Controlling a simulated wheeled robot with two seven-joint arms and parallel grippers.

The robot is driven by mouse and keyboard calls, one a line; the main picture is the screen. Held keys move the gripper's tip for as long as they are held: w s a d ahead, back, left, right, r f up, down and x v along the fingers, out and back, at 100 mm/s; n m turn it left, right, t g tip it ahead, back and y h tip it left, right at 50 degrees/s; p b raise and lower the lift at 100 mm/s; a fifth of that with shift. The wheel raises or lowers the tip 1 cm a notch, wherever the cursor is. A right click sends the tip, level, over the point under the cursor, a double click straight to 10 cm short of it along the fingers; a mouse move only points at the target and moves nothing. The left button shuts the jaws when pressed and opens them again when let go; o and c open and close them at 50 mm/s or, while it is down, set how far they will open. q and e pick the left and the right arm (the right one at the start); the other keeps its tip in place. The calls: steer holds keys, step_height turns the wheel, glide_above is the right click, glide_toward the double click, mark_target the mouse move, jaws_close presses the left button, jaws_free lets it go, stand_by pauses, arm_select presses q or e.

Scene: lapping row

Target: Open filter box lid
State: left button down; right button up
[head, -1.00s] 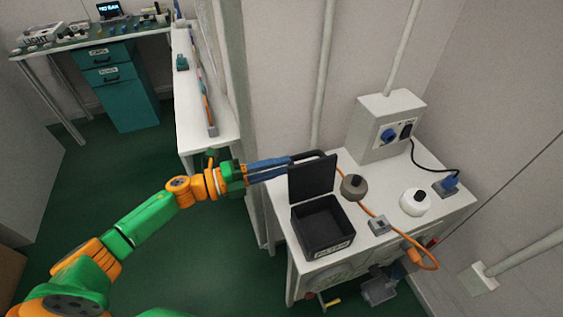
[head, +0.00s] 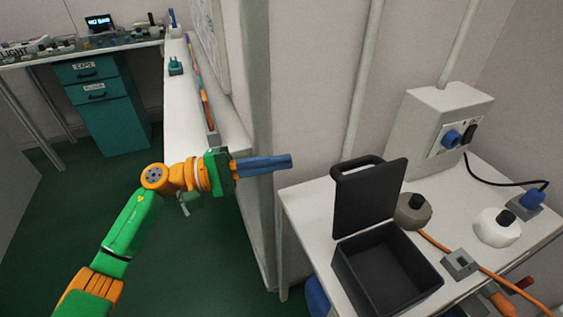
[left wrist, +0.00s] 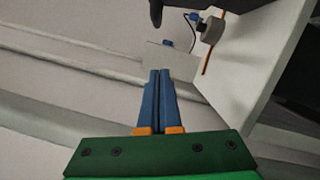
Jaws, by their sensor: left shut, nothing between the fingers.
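The black filter box (head: 388,268) stands on the white table in the head view, its inside open to view. Its lid (head: 368,198) stands upright at the back left edge, with a handle loop (head: 357,163) at the top. My left gripper (head: 290,161) has its blue fingers together and empty, to the left of the lid and apart from it. In the left wrist view the closed fingers (left wrist: 158,72) point toward a pale box on the wall side. My right gripper is not in view.
A grey-brown round object (head: 412,212) and a white one (head: 496,228) stand right of the box. An orange cable (head: 440,245) runs past a small grey block (head: 461,264). A socket box (head: 440,130) stands behind. A long narrow bench (head: 185,110) lies to the left.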

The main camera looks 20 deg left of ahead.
mark_target(359, 190)
arm_select(q)
steer(key=d+r+p, duration=0.2)
steer(key=d+p, duration=0.2)
steer(key=d, duration=0.4)
steer(key=shift+s+d+p, duration=0.15)
steer(key=shift+d+p, duration=0.25)
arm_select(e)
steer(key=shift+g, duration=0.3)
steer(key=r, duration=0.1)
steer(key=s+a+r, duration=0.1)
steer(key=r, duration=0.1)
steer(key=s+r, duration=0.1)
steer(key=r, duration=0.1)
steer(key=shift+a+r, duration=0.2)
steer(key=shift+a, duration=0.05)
arm_select(q)
steer(key=r+m+b, duration=0.1)
steer(key=s+d+m+b, duration=0.1)
steer(key=shift+s+r+g+b, duration=0.2)
steer(key=shift+r+g+b, duration=0.1)
steer(key=shift+r+b, duration=0.1)
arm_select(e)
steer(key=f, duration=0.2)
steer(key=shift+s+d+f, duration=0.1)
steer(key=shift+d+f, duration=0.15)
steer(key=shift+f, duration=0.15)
